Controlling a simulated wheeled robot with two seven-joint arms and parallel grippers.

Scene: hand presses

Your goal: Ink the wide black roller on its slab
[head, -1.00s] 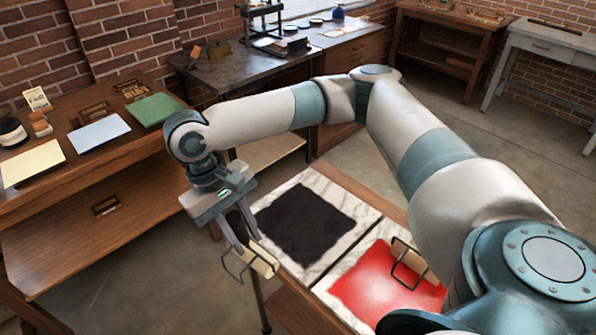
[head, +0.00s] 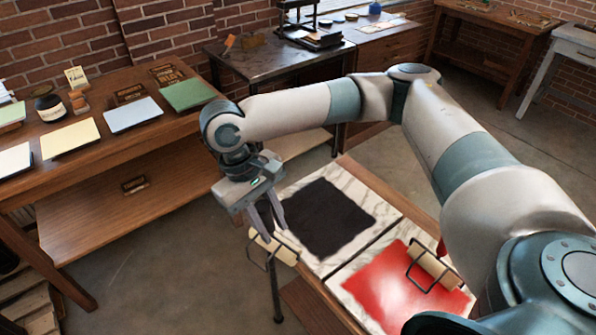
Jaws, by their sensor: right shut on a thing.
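My right gripper (head: 270,226) points down at the near left side of the black-inked marble slab (head: 325,217). It is shut on a wire-framed roller (head: 276,249) whose cylinder looks cream, with no black visible on it. The roller's handle is mostly hidden between the fingers. In the picture the held roller overlaps the slab's left edge; I cannot tell its height or whether it touches. The black ink is a dark square with white marble around it. My left gripper is out of view.
A second cream roller (head: 434,268) with a red handle lies on the red-inked slab (head: 395,285), right of the black one. A wooden bench (head: 70,180) with coloured paper stacks stands at left. A dark-topped table (head: 265,65) with a press is behind.

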